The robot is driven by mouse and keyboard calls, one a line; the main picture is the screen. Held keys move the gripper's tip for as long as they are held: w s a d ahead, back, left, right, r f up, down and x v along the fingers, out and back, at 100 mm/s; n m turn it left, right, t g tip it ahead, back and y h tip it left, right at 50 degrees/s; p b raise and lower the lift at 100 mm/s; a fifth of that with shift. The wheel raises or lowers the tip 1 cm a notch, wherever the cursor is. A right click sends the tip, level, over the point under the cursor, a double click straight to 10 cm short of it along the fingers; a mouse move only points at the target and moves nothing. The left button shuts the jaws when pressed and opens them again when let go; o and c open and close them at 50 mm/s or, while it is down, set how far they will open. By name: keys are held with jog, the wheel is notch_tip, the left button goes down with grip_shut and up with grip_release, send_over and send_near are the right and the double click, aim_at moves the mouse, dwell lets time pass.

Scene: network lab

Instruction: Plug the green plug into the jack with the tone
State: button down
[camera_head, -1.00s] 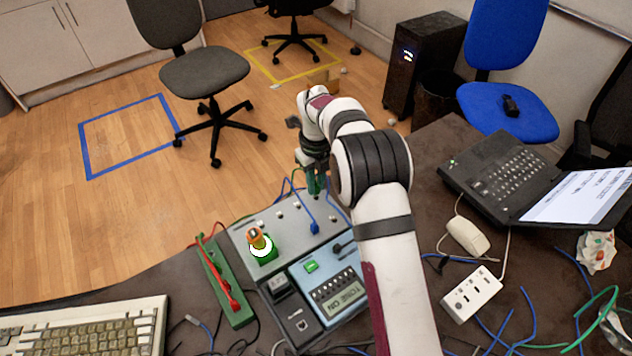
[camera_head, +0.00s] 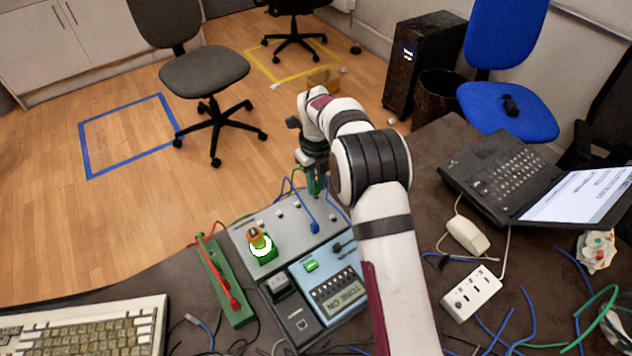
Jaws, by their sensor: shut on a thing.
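My gripper (camera_head: 315,180) points down over the far right end of the grey jack panel (camera_head: 290,228). Its jaws are shut on the green plug, which is mostly hidden between the fingers; a green cord (camera_head: 283,184) shows beside it. I cannot tell whether the plug touches a jack. Several small jacks sit along the panel. A blue plug (camera_head: 314,228) stands in the panel near its middle. An orange-topped probe with a white ring and green base (camera_head: 260,245) stands on the panel's left part.
A green strip with red leads (camera_head: 228,285) lies left of the panel. A keyboard (camera_head: 85,325) is at the front left. A white power strip (camera_head: 471,294), a mouse (camera_head: 467,238) and an open laptop (camera_head: 505,175) are on the right. Loose cables clutter the front right.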

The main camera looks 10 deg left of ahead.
jog(key=shift+f, duration=0.75)
dwell(0.9)
jog(key=c, duration=0.8)
grip_release()
jog(key=shift+o, duration=0.2)
notch_tip(320, 180, up, 16)
jog(key=shift+f, duration=0.1)
